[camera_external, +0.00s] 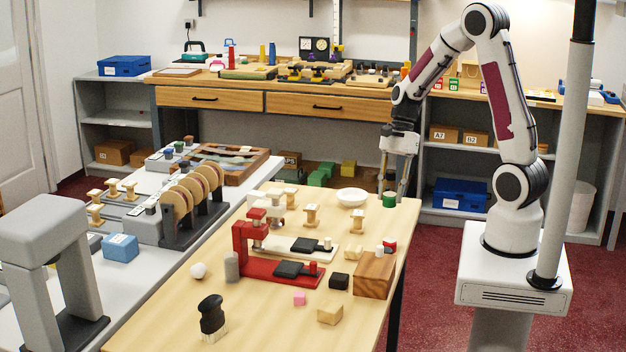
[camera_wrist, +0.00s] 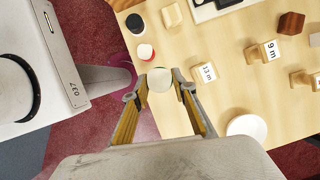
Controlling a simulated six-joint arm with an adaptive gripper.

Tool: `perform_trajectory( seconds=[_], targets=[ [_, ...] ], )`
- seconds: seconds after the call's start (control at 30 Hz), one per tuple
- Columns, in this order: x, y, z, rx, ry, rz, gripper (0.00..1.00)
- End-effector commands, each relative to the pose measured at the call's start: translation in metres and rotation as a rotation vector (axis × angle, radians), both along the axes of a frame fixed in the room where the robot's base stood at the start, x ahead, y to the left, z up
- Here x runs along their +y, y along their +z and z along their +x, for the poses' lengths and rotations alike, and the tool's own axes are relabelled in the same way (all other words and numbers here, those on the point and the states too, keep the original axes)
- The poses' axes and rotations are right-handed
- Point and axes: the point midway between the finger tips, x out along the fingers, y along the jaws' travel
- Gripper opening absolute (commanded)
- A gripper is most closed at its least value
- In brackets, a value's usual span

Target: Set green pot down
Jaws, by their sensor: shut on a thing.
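The green pot (camera_external: 389,200) is at the back right corner of the wooden table (camera_external: 427,203). My gripper (camera_external: 391,188) reaches down from above and is shut on it. In the wrist view the pot's round pale top (camera_wrist: 159,80) sits between the two fingertips of my gripper (camera_wrist: 158,88), close to the table edge. The pot looks upright. Whether its base touches the table cannot be told.
A white bowl (camera_external: 351,197) stands left of the pot. A wooden spool (camera_external: 358,221) and a red pot (camera_external: 390,244) are nearer the front. Red floor shows past the table edge.

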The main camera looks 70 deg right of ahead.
Motion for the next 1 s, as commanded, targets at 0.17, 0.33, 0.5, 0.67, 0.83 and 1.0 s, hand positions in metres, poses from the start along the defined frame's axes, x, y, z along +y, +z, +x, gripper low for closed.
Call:
perform_trajectory(
  seconds=[0.17, 0.33, 0.5, 0.67, 0.83, 1.0],
  targets=[
    [0.009, 0.006, 0.035, -0.002, -0.027, 0.000, 0.02],
    [0.026, 0.014, 0.077, -0.001, -0.068, 0.001, 0.02],
    [0.050, 0.024, 0.118, -0.001, -0.111, 0.000, 0.02],
    [0.076, 0.033, 0.152, -0.001, -0.152, 0.000, 0.02],
    [0.108, 0.043, 0.184, -0.001, -0.193, 0.001, 0.02],
    [0.140, 0.052, 0.209, -0.001, -0.230, 0.001, 0.02]
  ],
)
